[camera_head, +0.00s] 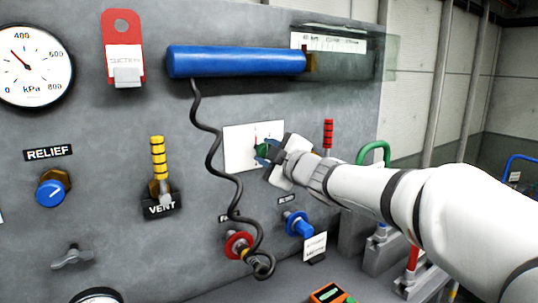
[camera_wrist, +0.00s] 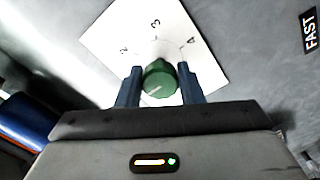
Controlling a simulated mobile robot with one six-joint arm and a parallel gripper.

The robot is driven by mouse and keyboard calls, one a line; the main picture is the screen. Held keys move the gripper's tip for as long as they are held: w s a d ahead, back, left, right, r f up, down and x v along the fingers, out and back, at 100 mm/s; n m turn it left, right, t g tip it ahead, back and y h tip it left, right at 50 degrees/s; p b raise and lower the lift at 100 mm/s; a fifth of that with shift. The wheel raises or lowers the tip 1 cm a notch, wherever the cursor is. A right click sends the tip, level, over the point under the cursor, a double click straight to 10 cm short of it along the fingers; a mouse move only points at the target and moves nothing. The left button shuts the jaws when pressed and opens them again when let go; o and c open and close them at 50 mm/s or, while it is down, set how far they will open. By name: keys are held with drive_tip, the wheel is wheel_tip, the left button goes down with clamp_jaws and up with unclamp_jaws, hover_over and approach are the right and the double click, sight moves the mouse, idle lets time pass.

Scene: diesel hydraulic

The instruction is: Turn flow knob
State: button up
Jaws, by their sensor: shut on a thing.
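The flow knob (camera_wrist: 159,80) is a round green knob with a pale pointer line on its face, mounted on a white dial plate (camera_wrist: 190,38) with the numbers 2, 3 and 4 showing. The plate also shows in the head view (camera_head: 238,150), at the middle of the grey panel. My gripper (camera_wrist: 160,84) has its two blue fingers on either side of the knob and is shut on it. In the head view my gripper (camera_head: 266,152) reaches the knob from the right and hides part of it and of the plate.
A blue cylinder (camera_head: 235,62) is mounted above, with a black coiled cord (camera_head: 212,150) hanging left of the plate. A red-striped lever (camera_head: 328,134), a blue knob (camera_head: 299,224) and a red fitting (camera_head: 238,244) are close by. A FAST label (camera_wrist: 309,31) is at right.

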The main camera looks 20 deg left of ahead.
drive_tip(key=o, duration=1)
drive_tip(key=shift+s, duration=0.1)
drive_tip(key=v, duration=0.7)
drive_tip(key=shift+s+d, duration=0.15)
drive_tip(key=shift+d, duration=0.1)
